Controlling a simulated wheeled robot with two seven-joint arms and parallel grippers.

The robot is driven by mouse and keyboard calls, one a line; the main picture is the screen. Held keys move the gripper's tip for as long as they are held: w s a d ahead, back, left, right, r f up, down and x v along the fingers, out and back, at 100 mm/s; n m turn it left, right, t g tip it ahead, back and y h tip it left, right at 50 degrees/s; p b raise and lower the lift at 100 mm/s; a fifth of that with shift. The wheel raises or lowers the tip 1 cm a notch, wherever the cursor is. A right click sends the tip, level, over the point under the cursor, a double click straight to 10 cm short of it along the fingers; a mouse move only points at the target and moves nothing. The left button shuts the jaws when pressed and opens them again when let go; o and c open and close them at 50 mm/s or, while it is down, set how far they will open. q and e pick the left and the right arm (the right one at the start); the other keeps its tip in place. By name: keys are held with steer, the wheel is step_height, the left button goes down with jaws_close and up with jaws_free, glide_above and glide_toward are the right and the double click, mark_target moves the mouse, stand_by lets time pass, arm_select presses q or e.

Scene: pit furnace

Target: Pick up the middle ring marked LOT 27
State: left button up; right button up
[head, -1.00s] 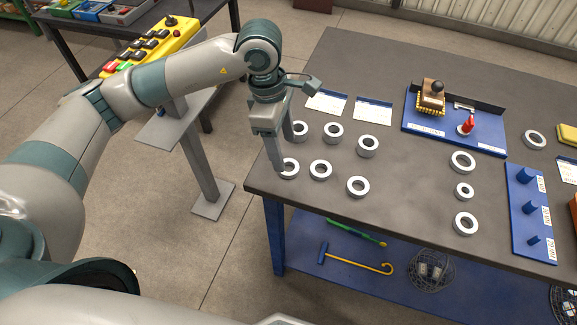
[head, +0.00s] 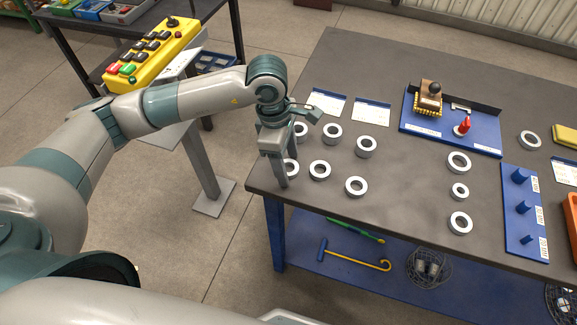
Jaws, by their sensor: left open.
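Several grey metal rings stand in two short rows on the left of the dark table. The far row holds a left ring (head: 302,131), a middle ring (head: 332,134) and a right ring (head: 366,146). The near row holds a left ring (head: 292,168), a middle ring (head: 320,170) and a right ring (head: 355,186). Two white cards (head: 328,102) (head: 372,112) lie behind them; their print is too small to read, so I cannot tell which row is LOT 27. My left gripper (head: 276,182) is open, pointing down beside the near-left ring and partly hiding it. My right gripper is out of view.
A blue tray (head: 415,125) with a stamp (head: 430,95) and a red-handled tool (head: 463,126) is at the back. More rings (head: 460,190) and a blue peg board (head: 512,225) stand on the right. The table centre (head: 410,195) is clear.

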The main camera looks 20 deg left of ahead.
arm_select(q)
steer(key=c, duration=1.2)
steer(key=shift+c, duration=0.2)
steer(key=shift+r, duration=0.15)
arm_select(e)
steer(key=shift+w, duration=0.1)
